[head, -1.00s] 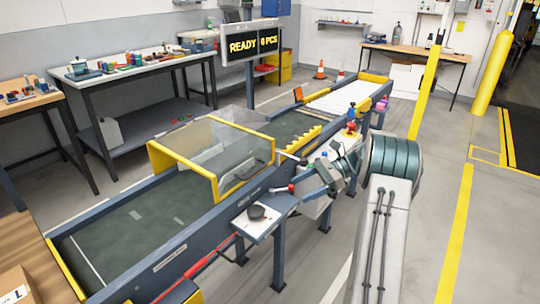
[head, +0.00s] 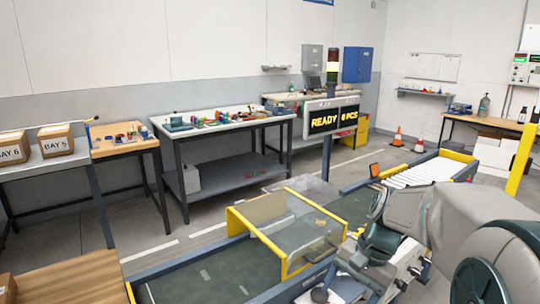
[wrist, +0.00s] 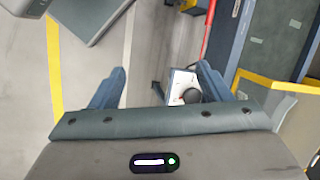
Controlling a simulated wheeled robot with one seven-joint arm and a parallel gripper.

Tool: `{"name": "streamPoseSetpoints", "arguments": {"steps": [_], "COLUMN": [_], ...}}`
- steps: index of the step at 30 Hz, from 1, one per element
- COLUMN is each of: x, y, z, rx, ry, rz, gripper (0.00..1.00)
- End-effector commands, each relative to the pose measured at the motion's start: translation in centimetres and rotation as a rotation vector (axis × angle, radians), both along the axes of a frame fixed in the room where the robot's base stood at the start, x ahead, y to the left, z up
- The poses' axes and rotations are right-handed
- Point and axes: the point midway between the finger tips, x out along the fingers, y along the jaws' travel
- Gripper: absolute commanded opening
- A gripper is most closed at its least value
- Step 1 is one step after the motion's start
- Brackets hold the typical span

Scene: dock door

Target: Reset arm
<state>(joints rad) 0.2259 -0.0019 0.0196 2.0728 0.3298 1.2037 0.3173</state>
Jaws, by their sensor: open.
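My gripper (wrist: 160,84) is open in the wrist view, its two blue-grey fingers spread apart with nothing between them. Beyond it, lower down, is a white panel (wrist: 178,84) with a black knob (wrist: 192,95). The panel lies near the right finger in the picture; the gap to it is hard to judge. In the head view my arm is bent at the lower right, over the near side of the conveyor (head: 205,278). The fingers cannot be made out clearly there.
A clear guard with yellow frame (head: 285,232) spans the conveyor. A sign (head: 334,118) reads READY 6 PCS. Workbenches (head: 222,118) line the back wall. Boxes marked BAY 5 (head: 56,143) and BAY 6 (head: 13,150) stand at left. A yellow post (head: 521,160) stands at right.

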Motion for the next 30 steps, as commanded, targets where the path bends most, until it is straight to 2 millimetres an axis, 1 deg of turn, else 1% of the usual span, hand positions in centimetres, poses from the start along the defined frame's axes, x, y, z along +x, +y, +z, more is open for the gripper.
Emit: {"name": "streamPoseSetpoints", "arguments": {"steps": [1,6,9,12,15,18,30], "x": [-1.5,-5.7,-7.8,-9.4,-10.4,-10.9,-11.1], "y": [0.5,1.0,1.1,1.1,1.0,1.0,0.9], "z": [1.1,2.5,2.9,3.1,3.1,3.1,2.9], "rx": [-0.041,-0.180,-0.252,-0.310,-0.351,-0.373,-0.380], "ry": [-0.042,-0.176,-0.250,-0.312,-0.354,-0.379,-0.385], "rz": [0.061,0.265,0.384,0.481,0.552,0.589,0.603], "gripper": [0.71,0.71,0.71,0.71,0.71,0.71,0.71]}}
